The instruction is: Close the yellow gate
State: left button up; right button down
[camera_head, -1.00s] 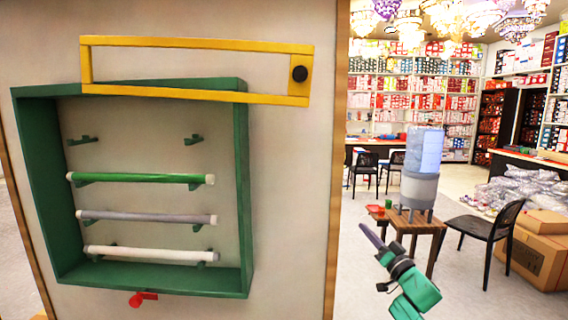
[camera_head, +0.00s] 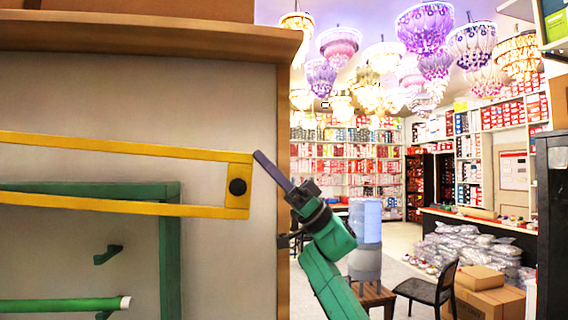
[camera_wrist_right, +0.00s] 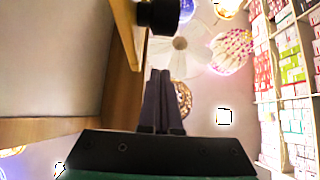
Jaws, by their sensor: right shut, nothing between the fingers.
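The yellow gate (camera_head: 110,206) is a long rectangular frame, nearly level, across the top of the green rack (camera_head: 170,245) on the wooden panel. A black round knob (camera_head: 237,187) sits at its right end. In the head view my right gripper (camera_head: 260,160) is shut and empty, its tip close to the gate's upper right corner; I cannot tell if they touch. In the right wrist view the shut fingers (camera_wrist_right: 161,80) point towards a black cylinder (camera_wrist_right: 158,14), which looks like the knob. My left gripper is not in view.
A green rod (camera_head: 70,305) rests on pegs in the rack. The panel's wooden right edge (camera_head: 283,200) stands beside my right arm. Behind are a water dispenser (camera_head: 366,240), a black chair (camera_head: 432,290), cardboard boxes (camera_head: 490,300) and hanging chandeliers (camera_head: 425,28).

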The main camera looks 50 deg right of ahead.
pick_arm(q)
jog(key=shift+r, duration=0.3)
pick_arm(e)
jog(key=f, duration=0.1)
jog(key=a+f, duration=0.1)
jog(key=w+f, duration=0.1)
jog(key=shift+a+f, duration=0.2)
jog(key=shift+f, duration=0.15)
pick_arm(q)
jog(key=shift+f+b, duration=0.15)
jog(key=shift+b, duration=0.2)
pick_arm(e)
jog(key=shift+f, duration=0.1)
